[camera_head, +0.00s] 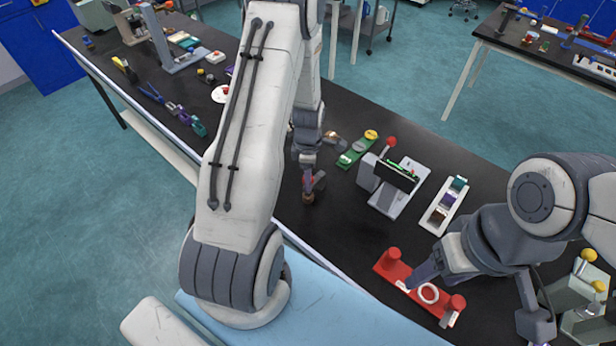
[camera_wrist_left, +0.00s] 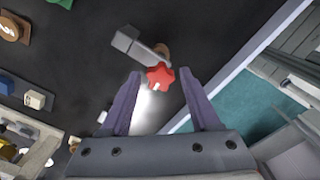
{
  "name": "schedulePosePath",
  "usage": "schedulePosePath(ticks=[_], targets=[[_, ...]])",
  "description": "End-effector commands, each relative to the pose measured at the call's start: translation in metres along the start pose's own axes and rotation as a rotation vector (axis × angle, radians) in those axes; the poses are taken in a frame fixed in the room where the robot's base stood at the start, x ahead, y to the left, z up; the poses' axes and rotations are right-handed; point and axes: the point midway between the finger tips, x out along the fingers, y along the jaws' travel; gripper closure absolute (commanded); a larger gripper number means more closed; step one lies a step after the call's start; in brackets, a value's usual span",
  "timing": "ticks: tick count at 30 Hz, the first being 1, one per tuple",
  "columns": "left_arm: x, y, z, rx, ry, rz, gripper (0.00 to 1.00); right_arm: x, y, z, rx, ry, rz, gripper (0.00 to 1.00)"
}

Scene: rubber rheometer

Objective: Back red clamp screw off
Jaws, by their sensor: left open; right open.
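The red star-shaped clamp screw (camera_wrist_left: 160,76) shows in the left wrist view, attached at the end of a grey clamp body (camera_wrist_left: 137,45) on the black bench. My left gripper (camera_wrist_left: 160,82) is open, with one finger on each side of the screw in the picture. I cannot tell whether either finger touches it. In the head view my left gripper (camera_head: 310,188) points down close over the bench and mostly hides the clamp. My right gripper (camera_head: 422,280) is over the red fixture (camera_head: 392,268) at the front right; its fingers are hard to make out.
A grey and white instrument (camera_head: 391,187) and a white tray of small coloured blocks (camera_head: 444,206) stand right of my left gripper. A green strip with a yellow knob (camera_head: 357,148) lies behind. Several tools lie at the far left. The bench's front edge is close to my left arm.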

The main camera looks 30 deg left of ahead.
Motion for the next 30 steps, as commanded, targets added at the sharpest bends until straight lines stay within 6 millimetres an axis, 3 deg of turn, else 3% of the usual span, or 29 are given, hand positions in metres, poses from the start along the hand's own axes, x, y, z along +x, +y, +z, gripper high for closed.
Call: schedulePosePath(ticks=[30], targets=[[0.0001, 0.0001, 0.0001, 0.908, 0.000, 0.000, 0.37, -0.0002, 0.0000, 0.0000, 0.000, 0.000, 0.000, 0.36]])
